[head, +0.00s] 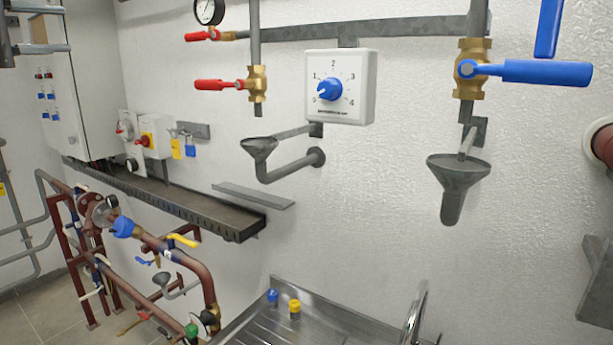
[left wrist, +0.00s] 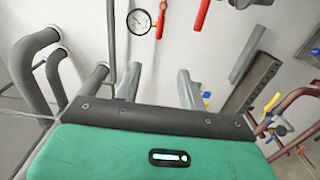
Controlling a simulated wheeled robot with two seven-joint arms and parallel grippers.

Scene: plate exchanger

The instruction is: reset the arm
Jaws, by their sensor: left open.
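My left gripper (head: 66,29) is at the top left corner of the head view, with its two grey fingers apart and nothing between them. In the left wrist view the fingers of my left gripper (left wrist: 159,78) stand apart beyond the green wrist housing, with bare white wall between them. My right gripper shows in neither view.
The wall carries a dial box (head: 340,87), a blue-handled valve (head: 473,68), red-handled valves, a pressure gauge (head: 208,10) and funnels (head: 458,175). A sink (head: 275,322) stands below. Reddish pipework (head: 190,270) is at lower left. A ledge (head: 170,195) juts out.

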